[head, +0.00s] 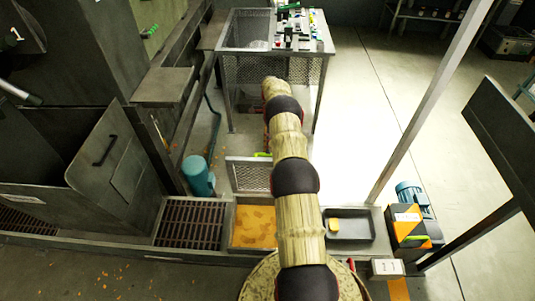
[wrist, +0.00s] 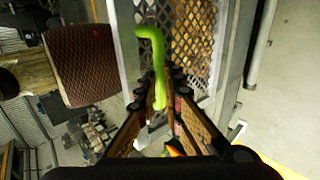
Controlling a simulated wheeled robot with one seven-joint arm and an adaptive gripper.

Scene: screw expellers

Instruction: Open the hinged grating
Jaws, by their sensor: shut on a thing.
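The hinged grating (head: 248,175) is a grey-framed mesh panel. In the head view it stands raised at the back edge of a pit (head: 235,226) with orange material in it. Its mesh also shows in the wrist view (wrist: 192,30). A bright green handle (head: 262,154) is at the grating's top edge, partly hidden by my arm. In the wrist view the bent green handle (wrist: 152,45) runs down between the fingers of my gripper (wrist: 160,98), which is shut on it. In the head view my arm hides the gripper.
A blue cylinder (head: 198,176) stands left of the grating. A slatted floor grate (head: 191,224) lies left of the pit. A dark tray (head: 362,238) with a yellow block (head: 333,225) lies right. A mesh-sided table (head: 320,50) stands behind.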

